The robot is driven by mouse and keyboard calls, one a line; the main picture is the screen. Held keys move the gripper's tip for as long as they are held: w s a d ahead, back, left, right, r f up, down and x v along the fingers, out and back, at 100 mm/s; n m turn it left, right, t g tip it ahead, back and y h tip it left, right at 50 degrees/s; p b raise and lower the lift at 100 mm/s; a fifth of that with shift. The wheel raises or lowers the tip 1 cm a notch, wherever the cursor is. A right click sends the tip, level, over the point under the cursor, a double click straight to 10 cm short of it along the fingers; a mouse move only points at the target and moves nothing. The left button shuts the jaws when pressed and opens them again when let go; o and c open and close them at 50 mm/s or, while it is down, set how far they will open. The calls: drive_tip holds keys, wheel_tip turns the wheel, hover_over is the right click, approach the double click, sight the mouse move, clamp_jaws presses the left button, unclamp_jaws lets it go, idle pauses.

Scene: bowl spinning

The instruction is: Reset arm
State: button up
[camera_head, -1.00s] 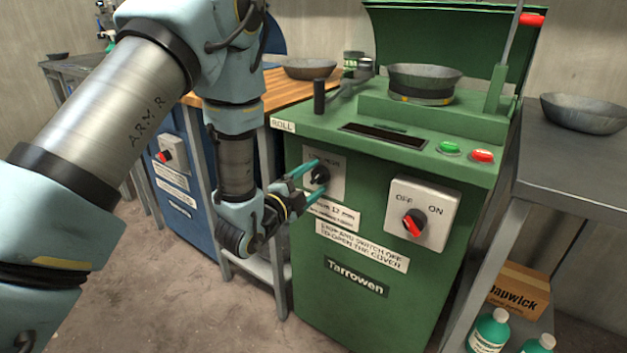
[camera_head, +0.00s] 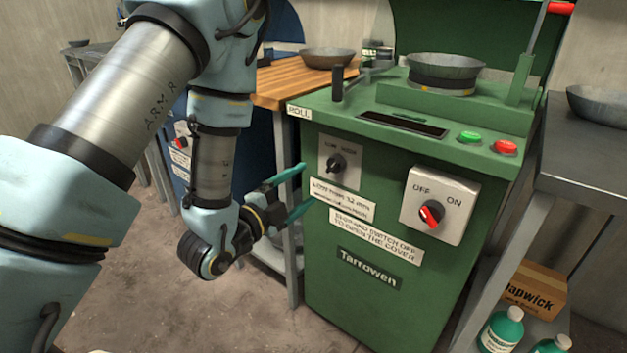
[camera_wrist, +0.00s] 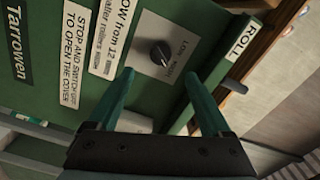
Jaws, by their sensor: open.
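My gripper (camera_head: 302,188) is open and empty, with its two green fingers apart in front of the green Tarrowen machine (camera_head: 330,270). In the wrist view my gripper (camera_wrist: 158,92) points at the machine's front, and the black low/high knob (camera_wrist: 161,53) shows beyond and between the fingertips. In the head view this knob (camera_head: 336,163) is just right of the fingers, apart from them. The red OFF/ON switch (camera_head: 431,213) is farther right on its white plate. A metal bowl (camera_head: 446,66) sits on top of the machine under the raised green cover (camera_head: 455,25).
A wooden-topped bench (camera_head: 275,85) with another bowl (camera_head: 328,58) stands behind left. A grey table (camera_head: 590,150) with a bowl (camera_head: 598,103) is at right, with green bottles (camera_head: 502,328) and a cardboard box (camera_head: 535,290) below. The floor (camera_head: 200,310) in front is open.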

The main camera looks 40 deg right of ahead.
drive_tip(key=shift+s+a, duration=0.15)
drive_tip(key=shift+a, duration=0.25)
drive_tip(key=w+a+f+n+t+y, duration=0.2)
drive_tip(key=w+a+n+t+y, duration=0.2)
drive_tip(key=w+a+n+y, duration=0.85)
drive_tip(key=w+a+r+n+g+y, duration=0.1)
drive_tip(key=w+a+n+g+y, duration=0.2)
drive_tip(key=a+n, duration=0.8)
drive_tip(key=s+a+r+n+g+y, duration=0.1)
drive_tip(key=s+a+r+n+g, duration=0.1)
drive_tip(key=s+a, duration=0.35)
drive_tip(key=s+a+r+n+g+y, duration=0.1)
drive_tip(key=s+a+n+g, duration=0.1)
drive_tip(key=a, duration=0.7)
wheel_tip(320, 180, up, 19)
drive_tip(key=s+p, duration=0.1)
drive_tip(key=p, duration=1.7)
drive_tip(key=shift+s+a, duration=0.15)
drive_tip(key=shift+a, duration=0.1)
